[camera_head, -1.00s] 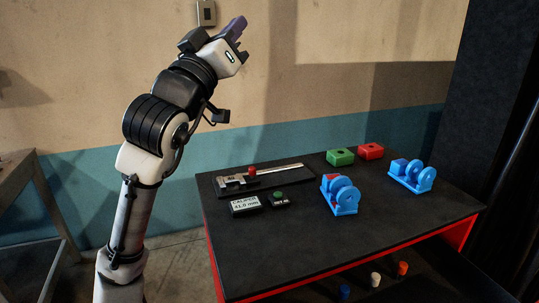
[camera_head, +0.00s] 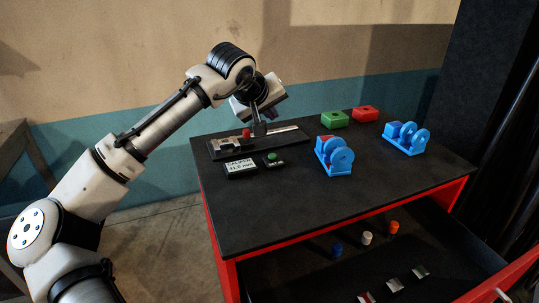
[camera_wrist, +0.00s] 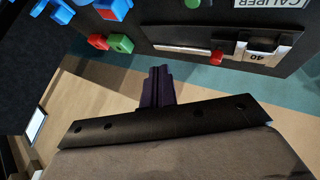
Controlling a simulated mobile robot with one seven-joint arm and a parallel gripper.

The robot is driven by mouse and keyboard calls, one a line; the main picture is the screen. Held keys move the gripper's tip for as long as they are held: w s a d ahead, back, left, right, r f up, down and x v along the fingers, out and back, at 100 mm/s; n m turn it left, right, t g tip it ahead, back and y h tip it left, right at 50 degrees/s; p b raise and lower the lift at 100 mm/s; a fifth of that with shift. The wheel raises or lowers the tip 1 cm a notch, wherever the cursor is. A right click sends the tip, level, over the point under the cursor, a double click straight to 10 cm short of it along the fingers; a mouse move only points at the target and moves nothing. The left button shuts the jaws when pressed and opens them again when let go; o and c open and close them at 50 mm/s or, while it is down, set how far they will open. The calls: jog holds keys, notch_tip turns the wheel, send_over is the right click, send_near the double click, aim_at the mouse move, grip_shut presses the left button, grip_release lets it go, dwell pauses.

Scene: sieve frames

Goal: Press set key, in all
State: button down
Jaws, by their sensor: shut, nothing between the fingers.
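The set key is a small black box with a green button (camera_head: 272,156) on top, lying on the black table. Its green button also shows at the top edge of the wrist view (camera_wrist: 193,3). Left of it is the caliper's label or display block (camera_head: 240,166). Behind them the caliper (camera_head: 284,129) with a red knob (camera_head: 246,133) lies on a dark tray. My gripper (camera_head: 259,130) is shut and empty, above the caliper and behind the green button, apart from the button. In the wrist view its purple fingers (camera_wrist: 158,80) are together.
Blue wheeled pieces (camera_head: 335,155) (camera_head: 405,138) stand right of the key. Green (camera_head: 334,119) and red (camera_head: 366,114) blocks sit behind them. An open red drawer below holds several small pieces, including an orange cylinder (camera_head: 394,227). The table's front is clear.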

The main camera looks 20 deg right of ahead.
jog(key=shift+f+b, duration=2.7)
jog(key=shift+f, duration=1.7)
jog(key=shift+f, duration=0.4)
jog(key=shift+f+b, duration=0.45)
jog(key=shift+b, duration=0.05)
jog(key=shift+r, duration=0.1)
jog(key=shift+r+p, duration=0.75)
jog(key=shift+r, duration=0.05)
jog(key=shift+r+p, duration=1.95)
jog(key=shift+r, duration=0.55)
